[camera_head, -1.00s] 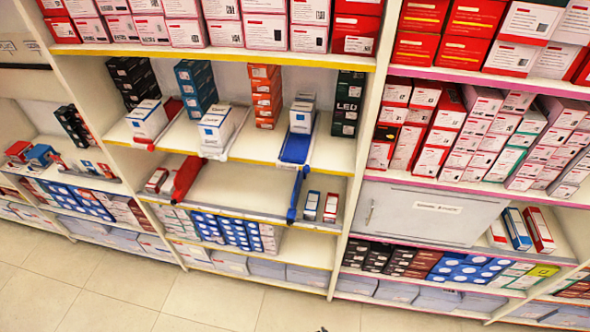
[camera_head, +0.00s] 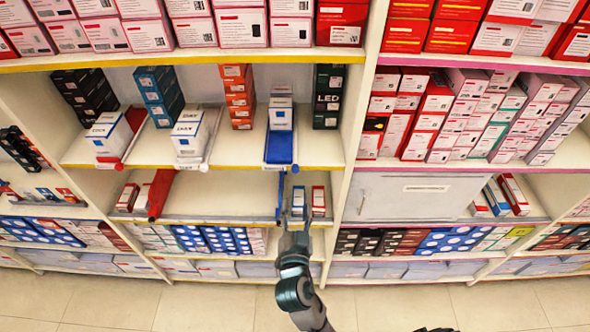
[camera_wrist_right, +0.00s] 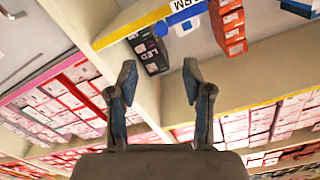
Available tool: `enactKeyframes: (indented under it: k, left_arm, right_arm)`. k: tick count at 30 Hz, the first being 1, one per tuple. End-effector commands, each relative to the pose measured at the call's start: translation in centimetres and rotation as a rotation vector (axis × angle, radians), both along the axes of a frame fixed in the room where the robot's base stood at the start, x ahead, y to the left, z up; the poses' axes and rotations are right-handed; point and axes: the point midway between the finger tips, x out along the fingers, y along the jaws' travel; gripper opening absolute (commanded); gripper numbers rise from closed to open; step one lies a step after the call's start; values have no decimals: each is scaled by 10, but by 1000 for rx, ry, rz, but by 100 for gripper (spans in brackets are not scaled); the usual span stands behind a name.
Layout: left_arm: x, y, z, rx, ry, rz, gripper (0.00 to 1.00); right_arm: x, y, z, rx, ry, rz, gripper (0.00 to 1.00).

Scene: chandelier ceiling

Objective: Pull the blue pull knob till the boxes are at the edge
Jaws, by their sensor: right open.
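A blue pull tray (camera_head: 281,149) lies on the middle shelf with white boxes (camera_head: 281,114) standing on it, set back from the shelf's yellow front edge. In the right wrist view a blue strip with a rounded blue knob (camera_wrist_right: 184,29) shows beyond the fingers. My right gripper (camera_head: 296,215) is in front of that lower shelf, below the blue tray. In the wrist view its two fingers (camera_wrist_right: 160,78) are apart with nothing between them. My left gripper is not in view.
A white tray (camera_head: 192,164) and a red-handled one (camera_head: 109,163) carry boxes left of the blue tray. Dark LED boxes (camera_head: 328,96) stand to its right, beside a shelf upright (camera_head: 358,80). The lower shelf has bare space in its middle. Floor tiles (camera_head: 110,304) are clear.

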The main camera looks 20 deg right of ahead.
Motion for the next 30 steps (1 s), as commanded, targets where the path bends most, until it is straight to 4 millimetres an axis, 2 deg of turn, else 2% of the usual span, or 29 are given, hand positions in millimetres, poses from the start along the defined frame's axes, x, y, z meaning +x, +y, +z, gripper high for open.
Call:
enactKeyframes:
  k: [1,9,15,21,29,30]
  left_arm:
    - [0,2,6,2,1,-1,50]
    - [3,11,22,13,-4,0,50]
    - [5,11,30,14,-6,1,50]
    - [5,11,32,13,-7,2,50]
    - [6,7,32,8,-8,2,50]
    - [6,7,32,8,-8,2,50]
  right_arm:
    - [12,-4,5,-5,-3,-3,50]
    - [74,-23,4,-5,-1,-2,50]
    - [107,-33,2,-3,0,0,50]
    - [122,-36,1,-1,0,0,50]
    - [123,-36,0,0,1,0,50]
    - [123,-36,0,0,1,0,45]
